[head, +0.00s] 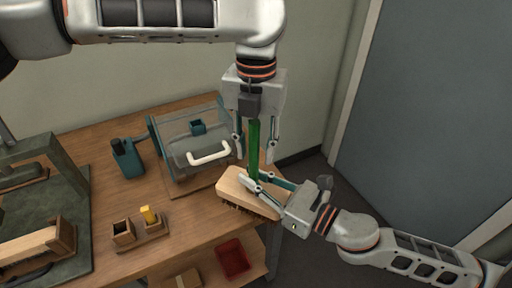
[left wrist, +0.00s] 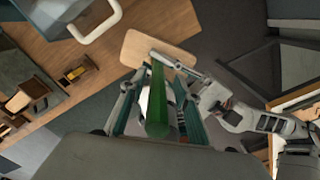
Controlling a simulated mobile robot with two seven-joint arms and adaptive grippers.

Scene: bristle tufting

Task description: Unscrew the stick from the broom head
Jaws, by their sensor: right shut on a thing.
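The green stick (head: 254,146) stands nearly upright, its lower end at the wooden broom head (head: 234,188), which has dark bristles underneath. The broom head lies at the table's right edge; it also shows in the left wrist view (left wrist: 138,46). My left gripper (head: 255,152) points down from above. Its fingers are open on both sides of the stick (left wrist: 157,100), with gaps visible. My right gripper (head: 254,177) reaches in from the right, low over the broom head. It appears shut on the stick's lower end; its fingers partly hide the contact and part of the broom head.
A clear-lidded case with a white handle (head: 209,154) stands behind the broom head. A dark green holder (head: 127,158), a small wooden block with a yellow piece (head: 150,216) and a green-grey fixture (head: 75,228) are farther left. A red bin (head: 232,259) sits lower down.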

